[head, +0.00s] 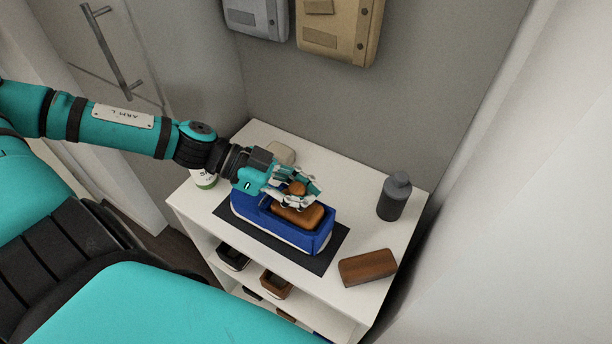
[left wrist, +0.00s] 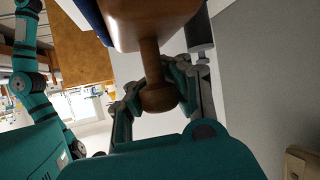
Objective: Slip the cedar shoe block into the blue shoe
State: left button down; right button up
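The blue shoe (head: 262,222) rests on a dark mat on top of a white shelf unit. The cedar shoe block (head: 302,218) is a brown rounded piece with a knob, at the shoe's opening; its body stands above the rim, and how deep it sits is hidden. My left gripper (head: 291,197) is over the block with its fingers around the knob. In the left wrist view the knob (left wrist: 158,97) and its neck are between my two fingers, which look closed against it. A blue edge of the shoe (left wrist: 90,14) shows beyond the block. My right gripper is not seen.
A grey bottle (head: 394,196) stands at the right, and a brown wooden block (head: 367,267) lies at the front right. A beige item (head: 280,153) and a white-green container (head: 204,179) are near my left wrist. Dark shoes (head: 232,257) stand on the lower shelf. Boxes hang on the wall.

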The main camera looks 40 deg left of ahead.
pick_arm(q)
jog(key=shift+f+b, duration=1.4)
jog(key=shift+f, duration=0.25)
jog(key=c, duration=1.2)
grip_release()
jog(key=shift+s+a+r, duration=0.25)
jog(key=shift+s+a, duration=0.05)
jog(key=shift+a, duration=0.2)
jog(key=v, duration=1)
jog(key=shift+a+r, duration=0.15)
jog(key=shift+a, duration=0.2)
